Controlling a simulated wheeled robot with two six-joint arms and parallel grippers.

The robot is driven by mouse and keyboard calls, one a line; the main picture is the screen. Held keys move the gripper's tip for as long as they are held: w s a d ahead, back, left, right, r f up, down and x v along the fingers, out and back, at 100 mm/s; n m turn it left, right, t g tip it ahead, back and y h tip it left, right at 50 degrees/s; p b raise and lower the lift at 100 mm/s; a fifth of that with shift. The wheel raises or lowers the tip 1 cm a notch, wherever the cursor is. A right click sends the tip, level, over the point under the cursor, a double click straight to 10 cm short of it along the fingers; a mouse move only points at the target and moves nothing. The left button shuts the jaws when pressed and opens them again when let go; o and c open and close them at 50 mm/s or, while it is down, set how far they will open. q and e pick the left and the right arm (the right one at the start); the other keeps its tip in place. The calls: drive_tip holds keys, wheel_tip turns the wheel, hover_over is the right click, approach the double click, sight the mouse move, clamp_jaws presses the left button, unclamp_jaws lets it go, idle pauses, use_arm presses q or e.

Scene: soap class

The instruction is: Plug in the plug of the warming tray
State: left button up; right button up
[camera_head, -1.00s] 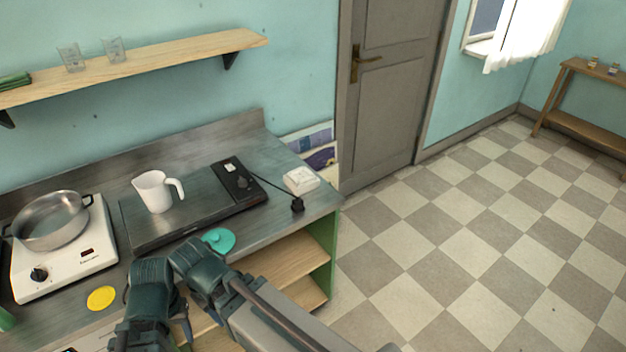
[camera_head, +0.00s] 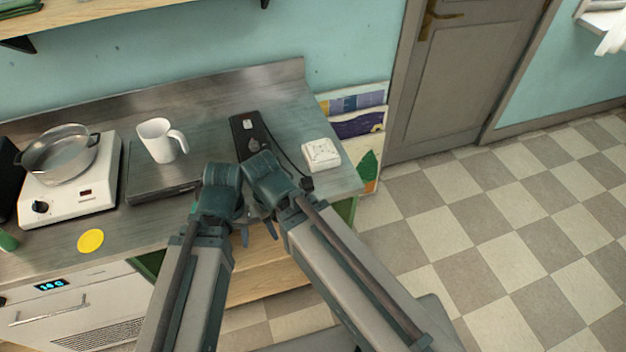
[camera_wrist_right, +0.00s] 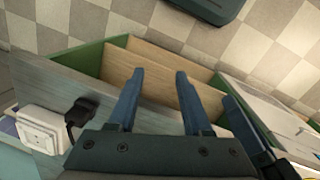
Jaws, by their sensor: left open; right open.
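The black warming tray (camera_head: 150,183) lies on the metal counter, partly hidden by my arms, with its dark control panel (camera_head: 247,130) at the right end. Its cord runs to the black plug (camera_head: 307,184), which lies by the counter's front right edge, apart from the white socket box (camera_head: 321,154). The right wrist view shows the plug (camera_wrist_right: 80,113) beside the socket box (camera_wrist_right: 40,128). My left gripper (camera_head: 243,230) is open at the counter's front edge, its fingers partly hidden. My right gripper (camera_wrist_right: 157,90) is open and empty, with the plug left of its fingers.
A white mug (camera_head: 160,142) stands on the tray. A hot plate (camera_head: 65,190) with a pot (camera_head: 60,155) and a yellow disc (camera_head: 90,241) are at the left. Open wooden shelves (camera_head: 265,268) sit below the counter. Checkered floor (camera_head: 480,230) is clear at the right.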

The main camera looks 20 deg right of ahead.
drive_tip(key=shift+o, duration=0.6)
drive_tip(key=o, duration=0.4)
drive_tip(key=shift+m, duration=0.6)
drive_tip(key=w+d+r+p, duration=0.1)
drive_tip(key=w, duration=0.1)
drive_tip(key=w+d+r+p, duration=0.1)
drive_tip(key=w+r+p, duration=0.2)
drive_tip(key=r+p, duration=0.1)
drive_tip(key=shift+w+d+r, duration=0.2)
drive_tip(key=shift+w+d, duration=0.2)
drive_tip(key=shift+o, duration=0.2)
wheel_tip(320, 180, up, 6)
drive_tip(key=m+y+p, duration=0.1)
drive_tip(key=m+p, duration=0.1)
drive_tip(key=p, duration=0.5)
hover_over(309, 179)
drive_tip(key=shift+d+r, duration=0.1)
wheel_tip(309, 179, down, 9)
drive_tip(key=b, duration=0.9)
drive_tip(key=shift+r, duration=0.1)
